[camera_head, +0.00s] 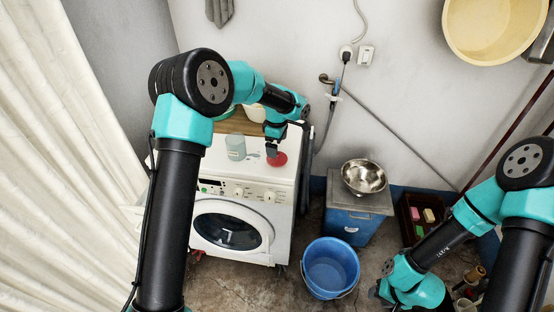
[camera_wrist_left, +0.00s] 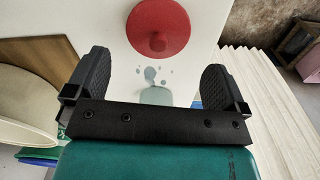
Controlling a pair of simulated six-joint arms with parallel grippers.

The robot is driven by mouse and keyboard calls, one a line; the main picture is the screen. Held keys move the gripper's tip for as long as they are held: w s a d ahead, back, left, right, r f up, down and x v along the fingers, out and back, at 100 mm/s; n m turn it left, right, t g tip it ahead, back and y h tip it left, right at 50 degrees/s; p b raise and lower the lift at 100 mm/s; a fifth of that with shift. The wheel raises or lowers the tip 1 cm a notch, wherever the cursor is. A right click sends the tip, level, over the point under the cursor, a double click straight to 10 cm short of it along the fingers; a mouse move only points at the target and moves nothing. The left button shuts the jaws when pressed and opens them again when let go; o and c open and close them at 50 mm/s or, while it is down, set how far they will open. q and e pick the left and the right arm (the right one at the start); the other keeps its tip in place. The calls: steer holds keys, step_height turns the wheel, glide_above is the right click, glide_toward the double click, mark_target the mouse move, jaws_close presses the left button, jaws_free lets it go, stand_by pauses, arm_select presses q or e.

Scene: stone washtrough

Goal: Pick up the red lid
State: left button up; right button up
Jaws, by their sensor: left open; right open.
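The red lid (camera_head: 279,160) lies flat on the white top of the washing machine (camera_head: 235,199), near its right side. My left gripper (camera_head: 272,148) is above the machine top, close to the lid. In the left wrist view its two fingers (camera_wrist_left: 155,78) are spread and empty, with the lid ahead of them. My right gripper (camera_head: 382,293) is low at the lower right, away from the lid; its fingers are hard to make out.
A pale cup (camera_head: 236,148) stands left of the lid on the machine. A blue bucket (camera_head: 330,268) stands on the floor. A metal bowl (camera_head: 363,176) rests on a blue cabinet (camera_head: 350,222). A pale curtain (camera_head: 60,160) hangs at the left.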

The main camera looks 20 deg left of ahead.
arm_select(q)
steer(key=shift+f, duration=0.6)
steer(key=shift+f, duration=0.1)
steer(key=shift+d+f, duration=0.15)
steer(key=shift+f, duration=2.35)
steer(key=shift+c, duration=0.4)
steer(key=c, duration=0.6)
steer(key=shift+w+r, duration=0.1)
steer(key=shift+c, duration=0.2)
